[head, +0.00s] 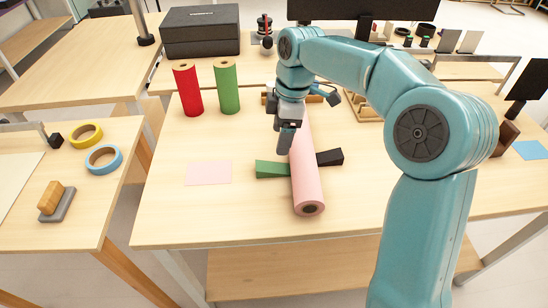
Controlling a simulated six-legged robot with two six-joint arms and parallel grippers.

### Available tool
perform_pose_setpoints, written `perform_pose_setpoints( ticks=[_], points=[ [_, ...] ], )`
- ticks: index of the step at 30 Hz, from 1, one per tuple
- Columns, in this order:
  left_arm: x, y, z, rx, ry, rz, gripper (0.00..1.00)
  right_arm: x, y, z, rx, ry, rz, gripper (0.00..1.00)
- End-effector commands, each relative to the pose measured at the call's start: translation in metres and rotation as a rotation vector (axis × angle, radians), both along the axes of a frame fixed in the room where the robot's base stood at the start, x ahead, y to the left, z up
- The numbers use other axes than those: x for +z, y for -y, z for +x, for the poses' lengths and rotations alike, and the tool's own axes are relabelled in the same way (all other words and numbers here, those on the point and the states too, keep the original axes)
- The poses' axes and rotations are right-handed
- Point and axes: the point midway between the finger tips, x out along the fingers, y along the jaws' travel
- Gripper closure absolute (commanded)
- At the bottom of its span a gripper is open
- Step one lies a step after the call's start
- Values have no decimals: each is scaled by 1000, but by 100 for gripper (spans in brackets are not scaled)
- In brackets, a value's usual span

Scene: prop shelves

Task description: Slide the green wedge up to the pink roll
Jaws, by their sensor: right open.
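The pink roll (307,182) lies lengthwise on the table, its near end facing me. The green wedge (270,169) lies to the left of the roll, its right end close to or touching the roll's side; I cannot tell if there is a gap. A black wedge (331,157) lies against or close to the roll's right side. My right gripper (286,150) is open and empty, pointing down just behind the green wedge and beside the roll's left side. It hides part of the roll. My left gripper is not in view.
A pink sheet (209,173) lies left of the green wedge. Red (187,89) and green (227,87) rolls stand upright at the back left. A wooden rack (370,107) stands behind my arm. The table's front left is clear.

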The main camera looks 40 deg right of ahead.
Motion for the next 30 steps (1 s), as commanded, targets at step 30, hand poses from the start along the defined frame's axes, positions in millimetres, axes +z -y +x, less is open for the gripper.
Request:
perform_pose_setpoints(
  ticks=[30],
  points=[
    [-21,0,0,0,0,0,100,-102,-14,13,0,0,0,57]
  ],
)
